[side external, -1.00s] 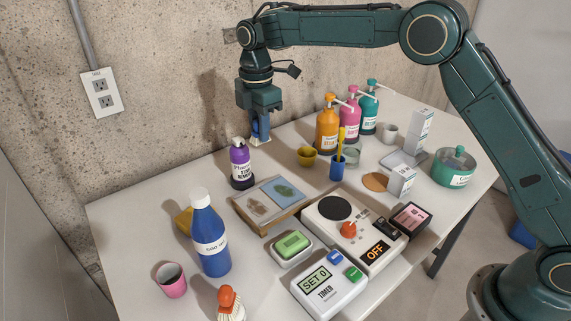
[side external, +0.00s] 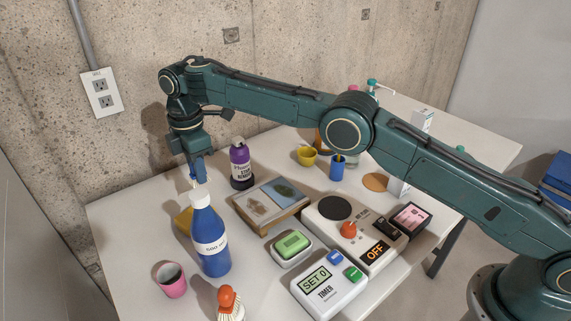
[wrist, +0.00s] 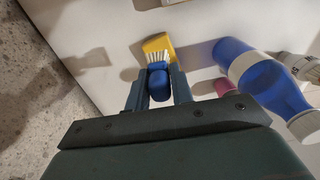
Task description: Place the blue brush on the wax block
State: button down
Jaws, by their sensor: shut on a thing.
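My gripper (side external: 196,170) is shut on the blue brush and holds it above the table, behind the blue bottle. In the wrist view the blue brush (wrist: 158,84) sits between the fingers of my gripper (wrist: 158,90), its white bristles pointing away from me. The yellow wax block (wrist: 158,45) lies on the table beyond the bristles. In the side view the wax block (side external: 184,221) is partly hidden behind the blue bottle. The brush appears above the wax block and apart from it.
The tall blue bottle (side external: 210,243) stands close to the wax block; it also shows at right in the wrist view (wrist: 262,80). A purple bottle (side external: 241,165), a pink cup (side external: 172,282) and an orange-handled brush (side external: 229,302) stand nearby. Table between cup and wall is clear.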

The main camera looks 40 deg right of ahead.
jog(key=shift+f, duration=4.05)
jog(key=shift+f, duration=0.1)
jog(key=c, duration=1.2)
grip_release()
jog(key=shift+c, duration=0.2)
jog(key=shift+o, duration=0.2)
jog(key=shift+r, duration=3.9)
